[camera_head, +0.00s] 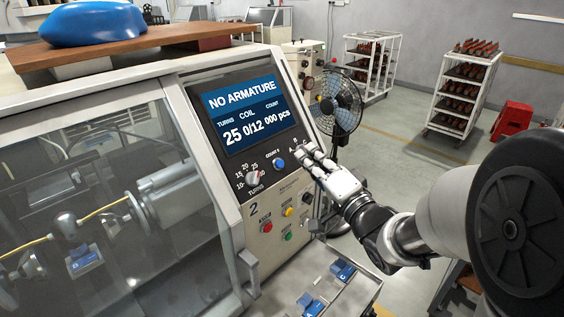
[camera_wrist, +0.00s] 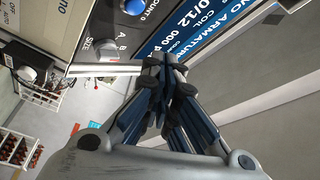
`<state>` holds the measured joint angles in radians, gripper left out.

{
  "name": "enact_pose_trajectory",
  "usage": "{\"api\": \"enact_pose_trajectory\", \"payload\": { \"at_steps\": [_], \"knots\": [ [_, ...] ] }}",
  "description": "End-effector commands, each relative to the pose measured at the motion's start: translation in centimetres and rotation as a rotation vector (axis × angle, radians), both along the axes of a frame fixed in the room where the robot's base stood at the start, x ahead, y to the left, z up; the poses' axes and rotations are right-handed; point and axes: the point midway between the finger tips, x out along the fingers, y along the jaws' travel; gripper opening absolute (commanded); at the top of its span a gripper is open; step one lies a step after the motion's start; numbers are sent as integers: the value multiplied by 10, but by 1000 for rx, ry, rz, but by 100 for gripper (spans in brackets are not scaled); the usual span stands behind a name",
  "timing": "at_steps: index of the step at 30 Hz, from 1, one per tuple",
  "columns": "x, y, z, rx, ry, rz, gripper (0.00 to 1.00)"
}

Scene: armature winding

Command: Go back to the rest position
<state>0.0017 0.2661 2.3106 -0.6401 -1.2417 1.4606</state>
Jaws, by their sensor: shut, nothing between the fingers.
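My gripper (camera_head: 308,152) is shut and empty in the head view. Its fingertips are close to the right side of the winding machine's control panel (camera_head: 283,192), near the A/B/C size selector, part of which they cover. I cannot tell whether they touch it. In the wrist view my gripper (camera_wrist: 160,65) shows its fingers together, with the size knob (camera_wrist: 105,49) beside them to the left. The screen (camera_head: 252,112) reads "NO ARMATURE", turns 25, coil 0/12, count 000 pcs.
A clear guard (camera_head: 95,200) covers the winding area. A tray with blue blocks (camera_head: 343,270) lies below the panel. A fan (camera_head: 339,104) stands behind my gripper. Racks of armatures (camera_head: 462,92) and a red step stool (camera_head: 511,118) stand farther back, with open floor between.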

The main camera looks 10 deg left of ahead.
Motion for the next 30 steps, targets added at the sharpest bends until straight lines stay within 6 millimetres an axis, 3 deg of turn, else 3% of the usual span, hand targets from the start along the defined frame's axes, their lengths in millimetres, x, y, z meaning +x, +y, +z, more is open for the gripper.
{"api": "enact_pose_trajectory", "payload": {
  "at_steps": [5,10,14,17,21,27,30],
  "knots": [
    [1,-11,-6,-87,4,-63,0],
    [-7,-54,-32,-379,65,-253,0],
    [-36,-97,-61,-636,177,-370,0],
    [-72,-124,-88,-813,291,-403,0],
    [-139,-149,-130,-1025,468,-359,0],
    [-247,-153,-187,-1227,673,-137,0],
    [-288,-147,-205,-1279,727,-18,0]
  ]
}}
